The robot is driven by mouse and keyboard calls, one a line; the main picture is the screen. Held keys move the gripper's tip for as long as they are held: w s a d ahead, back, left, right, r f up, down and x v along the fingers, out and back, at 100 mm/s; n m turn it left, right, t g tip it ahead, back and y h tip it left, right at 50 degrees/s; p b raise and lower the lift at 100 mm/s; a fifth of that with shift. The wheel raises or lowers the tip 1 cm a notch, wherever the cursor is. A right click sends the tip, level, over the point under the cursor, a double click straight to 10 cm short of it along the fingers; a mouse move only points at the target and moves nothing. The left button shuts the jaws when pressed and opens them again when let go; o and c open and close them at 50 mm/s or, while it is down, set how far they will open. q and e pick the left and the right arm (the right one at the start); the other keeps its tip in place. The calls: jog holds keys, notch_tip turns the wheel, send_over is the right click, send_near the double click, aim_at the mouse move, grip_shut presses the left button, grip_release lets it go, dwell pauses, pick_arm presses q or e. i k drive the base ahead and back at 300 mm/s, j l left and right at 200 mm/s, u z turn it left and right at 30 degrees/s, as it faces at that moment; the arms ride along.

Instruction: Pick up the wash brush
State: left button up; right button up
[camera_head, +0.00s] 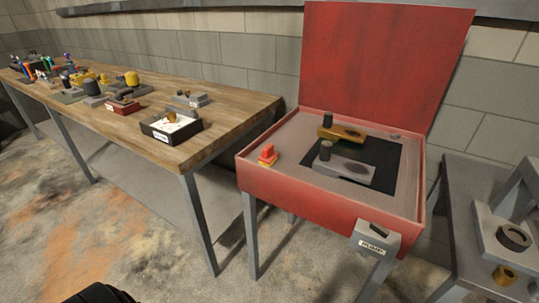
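A red parts washer (272,183) stands on legs right of centre, its lid (385,65) raised. At the left front corner of its grey top sits a small red block-shaped piece with a yellowish lower part, which looks like the wash brush (267,155). It stands apart from the other parts on the washer. Neither gripper shows in this view. A dark rounded shape at the bottom edge seems to be part of my own body.
A long wooden bench (221,131) with several parts stands left. A grey stand (473,190) is at right. Floor in front is clear.

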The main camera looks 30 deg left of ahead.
aim_at(268, 157)
jog(key=j+z, duration=0.2)
jog(key=j, duration=0.2)
jog(key=k+j+z, duration=0.2)
jog(key=j, duration=0.2)
jog(key=j+z, duration=0.2)
jog(key=j, duration=0.25)
